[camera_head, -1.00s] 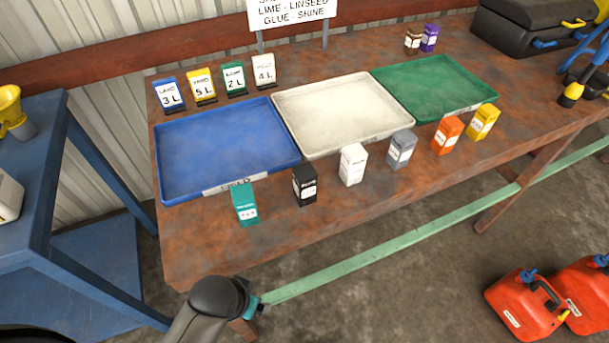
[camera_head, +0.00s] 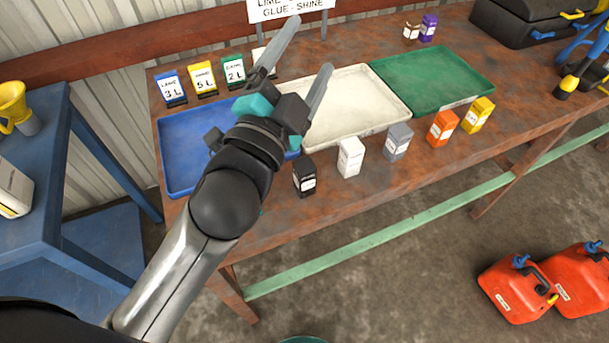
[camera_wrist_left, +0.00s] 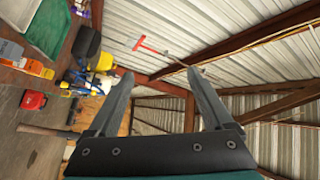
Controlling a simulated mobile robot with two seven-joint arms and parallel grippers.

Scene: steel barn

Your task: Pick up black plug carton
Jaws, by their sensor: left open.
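The black plug carton (camera_head: 304,177) stands upright near the front edge of the rusty workbench, in front of the gap between the blue and cream trays. My left gripper (camera_head: 308,55) is raised above the bench, with its fingers spread and nothing between them. In the head view it overlaps the blue and cream trays, up and to the left of the carton. In the left wrist view the open fingers (camera_wrist_left: 160,95) point toward the metal wall and roof beams, and the black carton does not show. The teal carton is mostly hidden behind my left arm. My right gripper is not in view.
A white carton (camera_head: 350,157) stands just right of the black one, then grey (camera_head: 397,141), orange (camera_head: 442,128) and yellow (camera_head: 477,115) cartons. Blue (camera_head: 180,150), cream (camera_head: 375,100) and green (camera_head: 440,80) trays lie behind. Red fuel cans (camera_head: 517,288) stand on the floor.

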